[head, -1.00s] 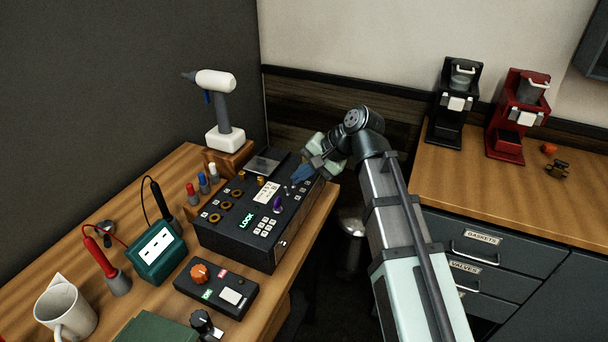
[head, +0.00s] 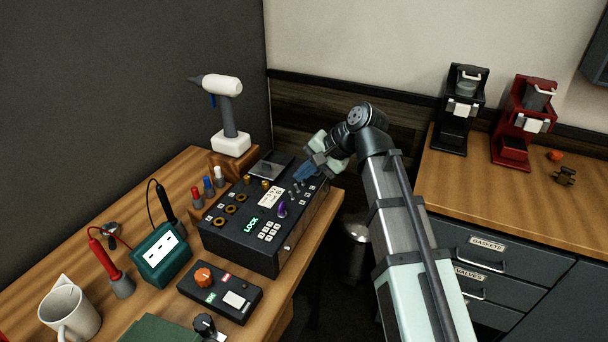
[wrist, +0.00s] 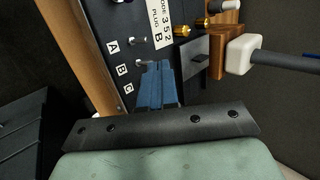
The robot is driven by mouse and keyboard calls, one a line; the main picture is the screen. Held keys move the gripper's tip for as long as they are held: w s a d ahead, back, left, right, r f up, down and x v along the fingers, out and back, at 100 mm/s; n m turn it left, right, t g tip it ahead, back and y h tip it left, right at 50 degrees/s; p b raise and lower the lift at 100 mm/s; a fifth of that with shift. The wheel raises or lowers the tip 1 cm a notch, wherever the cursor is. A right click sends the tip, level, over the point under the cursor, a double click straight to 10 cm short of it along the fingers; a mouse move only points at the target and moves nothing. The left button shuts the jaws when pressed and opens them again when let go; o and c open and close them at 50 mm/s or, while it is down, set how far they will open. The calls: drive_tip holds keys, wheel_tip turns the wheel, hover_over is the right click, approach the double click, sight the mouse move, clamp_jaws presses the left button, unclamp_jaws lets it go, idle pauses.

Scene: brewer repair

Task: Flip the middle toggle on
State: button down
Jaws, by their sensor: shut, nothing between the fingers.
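The black control box (head: 240,243) stands on the wooden bench, with small metal toggles (head: 295,190) near its right end. In the wrist view, labels A, B and C run down the panel. The middle toggle (wrist: 140,65), by label B, is a small silver lever just left of the fingertips. Another toggle (wrist: 136,42) shows by label A. The one by C is mostly hidden by the fingers. My gripper (head: 303,174) has its blue fingers together and empty, over the panel; its tips (wrist: 154,64) also show in the wrist view. I cannot tell whether they touch the middle toggle.
A printed label card (head: 270,197), brass knobs and a flat grey plate (wrist: 196,60) lie on the panel near the fingers. A white-headed tool (head: 231,112) stands behind the box. A small switch box (head: 219,294) sits in front of it.

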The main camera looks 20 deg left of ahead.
drive_tip(key=shift+r, duration=0.15)
drive_tip(key=w+d+r, duration=0.1)
drive_tip(key=d+r, duration=0.2)
drive_tip(key=r, duration=1)
drive_tip(key=shift+w+r, duration=0.2)
drive_tip(key=shift+r, duration=0.05)
idle(0.5)
